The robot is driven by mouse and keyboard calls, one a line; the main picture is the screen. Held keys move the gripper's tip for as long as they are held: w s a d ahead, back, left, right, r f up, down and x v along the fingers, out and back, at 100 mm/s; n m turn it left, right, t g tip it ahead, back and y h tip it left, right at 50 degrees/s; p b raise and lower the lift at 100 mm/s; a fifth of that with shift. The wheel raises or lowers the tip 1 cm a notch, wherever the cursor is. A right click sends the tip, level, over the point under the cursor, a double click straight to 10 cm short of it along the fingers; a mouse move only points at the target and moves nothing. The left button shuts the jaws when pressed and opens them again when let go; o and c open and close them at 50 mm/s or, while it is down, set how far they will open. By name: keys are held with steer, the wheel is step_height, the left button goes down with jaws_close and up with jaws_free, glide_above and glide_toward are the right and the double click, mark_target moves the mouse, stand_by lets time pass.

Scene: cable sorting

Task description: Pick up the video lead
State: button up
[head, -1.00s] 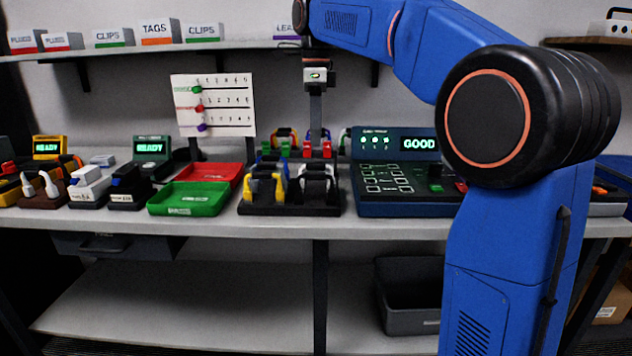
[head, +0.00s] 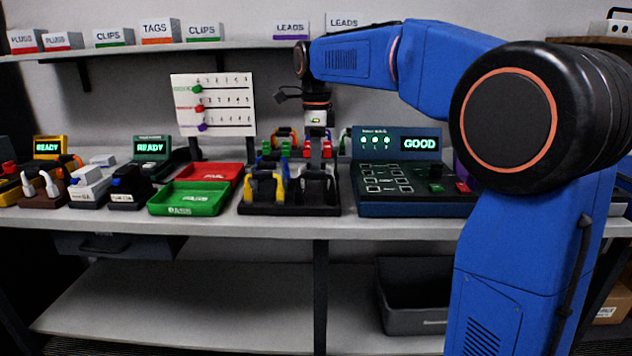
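Several coiled leads hang in a black rack (head: 290,210) on the bench. A yellow-banded lead (head: 279,186) is at the front left, and a grey and black lead (head: 317,184) is at the front right. Others with blue, green and red parts stand behind. No readable label tells which one is the video lead. My gripper (head: 318,150) points down over the right part of the rack, near the grey and black lead. Its fingertips are small and blend with the leads, so I cannot tell whether it is open or touching anything.
A green tray (head: 188,209) and a red tray (head: 232,169) lie left of the rack. A tester (head: 412,204) reading GOOD stands close on the right. A white board (head: 213,128) stands behind the trays. A shelf (head: 130,50) with labelled boxes runs above.

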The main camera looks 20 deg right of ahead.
jaws_close()
steer(key=shift+r, duration=0.1)
step_height(320, 180, up, 13)
stand_by(1.0)
